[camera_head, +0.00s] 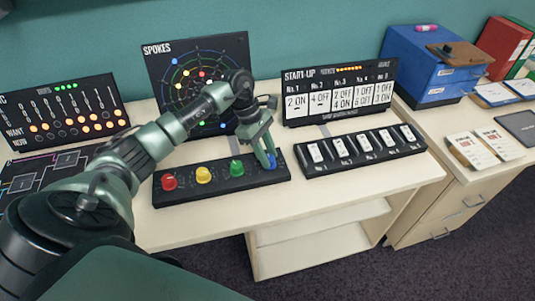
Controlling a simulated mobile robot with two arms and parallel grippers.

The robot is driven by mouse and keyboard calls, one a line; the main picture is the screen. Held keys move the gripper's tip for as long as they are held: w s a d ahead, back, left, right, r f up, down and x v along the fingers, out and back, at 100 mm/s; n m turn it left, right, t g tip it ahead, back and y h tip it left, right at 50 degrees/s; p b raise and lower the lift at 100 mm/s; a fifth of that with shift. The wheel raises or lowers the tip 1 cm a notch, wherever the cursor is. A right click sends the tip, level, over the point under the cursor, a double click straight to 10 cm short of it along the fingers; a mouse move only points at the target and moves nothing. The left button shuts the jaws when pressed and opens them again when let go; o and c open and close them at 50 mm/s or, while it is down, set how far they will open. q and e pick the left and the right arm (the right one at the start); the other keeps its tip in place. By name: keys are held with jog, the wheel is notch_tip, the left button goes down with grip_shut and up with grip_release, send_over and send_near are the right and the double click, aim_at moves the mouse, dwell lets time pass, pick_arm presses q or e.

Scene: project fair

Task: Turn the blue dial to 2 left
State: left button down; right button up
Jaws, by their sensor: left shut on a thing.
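A black panel (214,194) on the pale desk carries a row of dials: a red dial (169,182), a yellow dial (203,175), a green dial (237,168) and a blue dial (272,160) at the right end. My left gripper (268,161) reaches down onto the blue dial and is shut on it. Its fingers hide most of the dial, so I cannot read its setting. Behind the panel stands the SPOKES board (198,50), with coloured lights on a round web, partly hidden by my left arm. My right gripper is not in view.
A START-UP board (340,88) and a black strip of white switches (325,168) stand right of the dials. Another lit board (68,118) stands at the left. A blue box (425,65) and papers are at the far right. The desk's front strip (230,222) is bare.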

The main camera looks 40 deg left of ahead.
pick_arm(q)
jog(key=n+t+b, duration=0.1)
jog(key=n, duration=0.2)
jog(key=shift+s+n+y, duration=0.15)
jog(key=shift+n+y, duration=0.15)
jog(key=shift+n, duration=0.1)
jog(key=n+t, duration=0.1)
jog(key=n, duration=0.1)
jog(key=n+t+y+b, duration=0.1)
jog(key=n, duration=0.2)
jog(key=shift+d, duration=0.1)
jog(key=shift+n+b, duration=0.3)
jog(key=shift+n, duration=0.1)
jog(key=c, duration=1.1)
grip_release()
jog(key=shift+s, duration=0.1)
jog(key=shift+r, duration=0.15)
